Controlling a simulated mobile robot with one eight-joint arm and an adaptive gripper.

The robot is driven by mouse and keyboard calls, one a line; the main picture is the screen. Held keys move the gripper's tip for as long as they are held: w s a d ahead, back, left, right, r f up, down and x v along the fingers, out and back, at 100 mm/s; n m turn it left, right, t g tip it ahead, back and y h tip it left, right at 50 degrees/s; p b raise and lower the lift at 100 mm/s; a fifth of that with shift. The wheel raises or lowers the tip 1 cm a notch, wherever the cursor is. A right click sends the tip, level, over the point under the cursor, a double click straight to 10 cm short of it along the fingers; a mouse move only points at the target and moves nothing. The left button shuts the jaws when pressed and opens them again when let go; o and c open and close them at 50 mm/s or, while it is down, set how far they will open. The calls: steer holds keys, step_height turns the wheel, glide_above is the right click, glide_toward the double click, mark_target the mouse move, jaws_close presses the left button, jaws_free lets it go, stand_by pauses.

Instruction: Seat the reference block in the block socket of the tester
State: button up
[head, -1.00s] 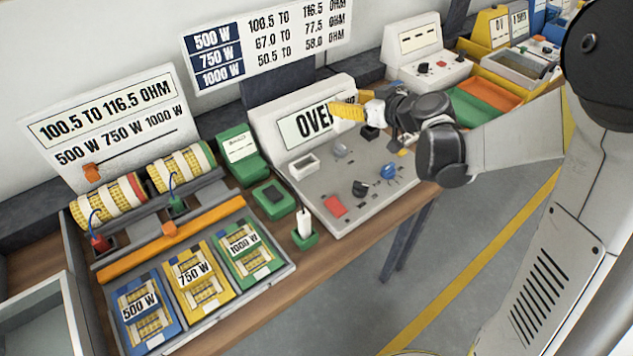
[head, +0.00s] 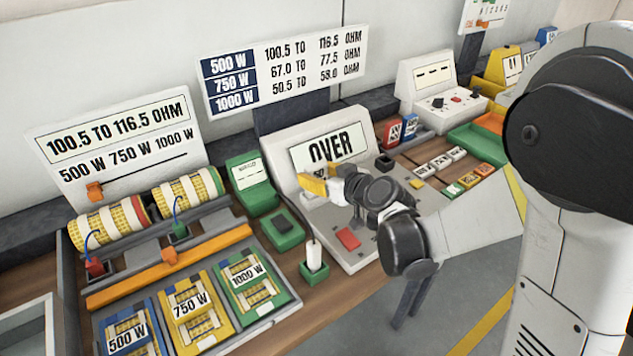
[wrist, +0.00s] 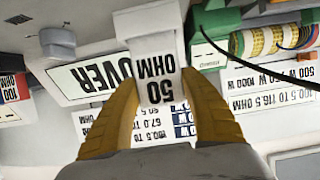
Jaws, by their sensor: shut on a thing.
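The tester (head: 280,152) is a pale sloped console on the bench with an OVER display. My gripper (wrist: 160,92) has yellow fingers and is shut on the white reference block (wrist: 158,62), which reads 50 OHM. The block socket is hidden behind my gripper there. In the wrist view a wider white piece shows at the block's far end; I cannot tell whether it belongs to the block.
A red pad (head: 348,239) is on the tester's deck. A green holder with a white upright piece (head: 314,256) stands at the tester's front left. Left of it are a green terminal box (head: 283,236) and a tray of wattage cards (head: 190,306). Small blocks lie at the right.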

steer(key=shift+f, duration=0.4)
steer(key=shift+f, duration=0.25)
steer(key=o, duration=1.3)
steer(key=shift+r, duration=0.1)
steer(key=shift+r, duration=0.15)
